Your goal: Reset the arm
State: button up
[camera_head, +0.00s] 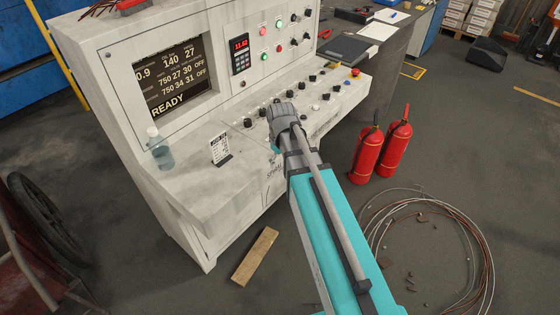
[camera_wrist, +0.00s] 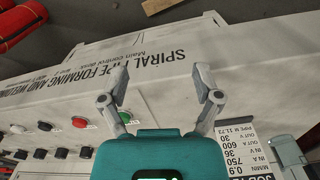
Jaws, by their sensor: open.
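My gripper (camera_wrist: 162,74) shows in the wrist view with its two fingers spread apart and nothing between them. Behind the fingers is the pale front of the control desk (camera_wrist: 225,62), with printed lettering about spiral pipe forming and welding. In the head view my teal arm reaches up from the bottom to the front of the worn white control desk (camera_head: 205,190). The arm's grey far end overlaps the desk's knob panel there. The fingers cannot be made out in that view.
Two red fire extinguishers (camera_head: 367,152) (camera_head: 396,142) stand right of my arm. A wire coil (camera_head: 490,262) and a wooden board (camera_head: 255,257) lie on the floor. A bottle (camera_head: 160,150) and a small card (camera_head: 220,150) stand on the desk. Open floor lies to the right.

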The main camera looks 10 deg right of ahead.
jog(key=s+m, duration=0.5)
jog(key=s, duration=0.4)
jog(key=shift+a, duration=0.15)
